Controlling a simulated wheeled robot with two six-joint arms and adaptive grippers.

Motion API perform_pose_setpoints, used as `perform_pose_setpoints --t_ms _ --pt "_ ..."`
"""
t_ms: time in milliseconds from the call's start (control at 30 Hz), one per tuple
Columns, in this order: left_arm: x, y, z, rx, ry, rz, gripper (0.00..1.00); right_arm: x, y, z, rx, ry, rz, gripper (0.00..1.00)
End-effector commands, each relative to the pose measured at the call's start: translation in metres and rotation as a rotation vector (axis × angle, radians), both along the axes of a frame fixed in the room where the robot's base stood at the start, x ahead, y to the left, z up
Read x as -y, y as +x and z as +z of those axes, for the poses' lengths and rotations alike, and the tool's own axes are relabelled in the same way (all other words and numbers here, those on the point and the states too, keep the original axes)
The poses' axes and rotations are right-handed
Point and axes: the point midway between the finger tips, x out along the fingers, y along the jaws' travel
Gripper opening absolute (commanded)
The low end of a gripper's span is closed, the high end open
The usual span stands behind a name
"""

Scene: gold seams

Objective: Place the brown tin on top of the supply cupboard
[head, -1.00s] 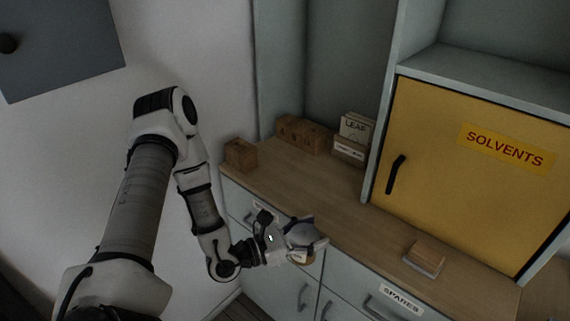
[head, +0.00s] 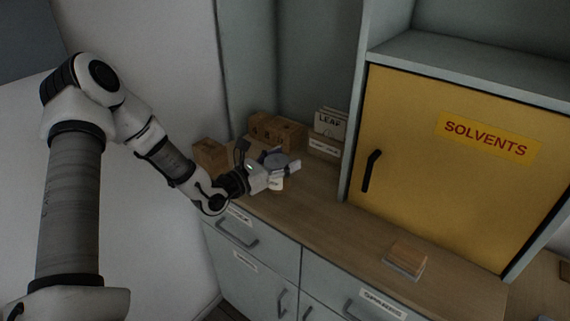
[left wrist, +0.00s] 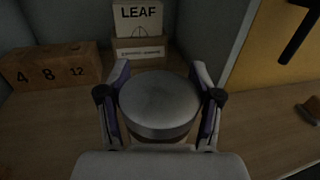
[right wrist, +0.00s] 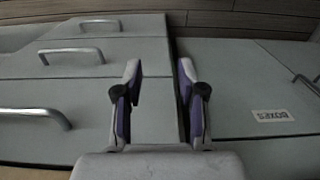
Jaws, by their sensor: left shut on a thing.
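My left gripper (head: 284,172) is shut on a round tin with a grey lid (head: 274,158). It holds the tin upright above the left part of the wooden worktop (head: 310,218). In the left wrist view the lid (left wrist: 158,98) sits between the two fingers; the tin's side is mostly hidden, so its brown colour is not clear. A cupboard with a yellow SOLVENTS door (head: 440,170) and a grey top (head: 470,65) stands to the right. No label reads supply. My right gripper (right wrist: 160,75) is open and empty, facing grey drawer fronts.
Wooden number blocks (head: 275,130), a small wooden block (head: 210,155) and a LEAF card box (head: 328,125) stand at the worktop's back left. A small brown-topped block (head: 406,258) lies before the yellow door. The grey top's visible part is bare.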

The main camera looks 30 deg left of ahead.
Motion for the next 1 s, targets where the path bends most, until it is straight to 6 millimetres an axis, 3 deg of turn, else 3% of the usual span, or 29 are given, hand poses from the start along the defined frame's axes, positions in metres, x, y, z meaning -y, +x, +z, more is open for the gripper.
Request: perform_pose_setpoints --t_ms 100,200,400,800,833,867,900,1000 --pt "-0.011 0.027 -0.001 0.001 0.005 0.0 0.21 0.0 0.0 0.006 0.0 0.0 0.0 0.4" --pt "-0.015 0.037 -0.005 -0.001 0.001 0.0 0.21 0.0 0.0 0.007 0.0 0.0 0.0 0.4" --pt "-0.014 0.038 -0.035 -0.004 0.0 -0.002 0.21 0.0 0.0 0.015 0.0 0.0 0.0 0.4" --pt "-0.015 0.038 -0.043 0.002 -0.002 0.0 0.21 0.0 0.0 0.007 0.0 0.0 0.0 0.4" --pt "-0.015 0.038 -0.042 0.001 -0.001 0.0 0.75 0.0 0.0 0.009 0.0 0.0 0.0 0.4" --pt "-0.015 0.038 -0.042 0.001 -0.001 0.0 0.86 0.0 0.0 0.01 0.0 0.0 0.0 0.4" --pt "-0.015 0.038 -0.042 0.0 -0.001 0.0 0.9 0.0 0.0 0.01 0.0 0.0 0.0 0.4" --pt "-0.015 0.037 -0.042 0.0 -0.001 0.0 0.9 0.0 0.0 0.01 0.0 0.0 0.0 0.4"
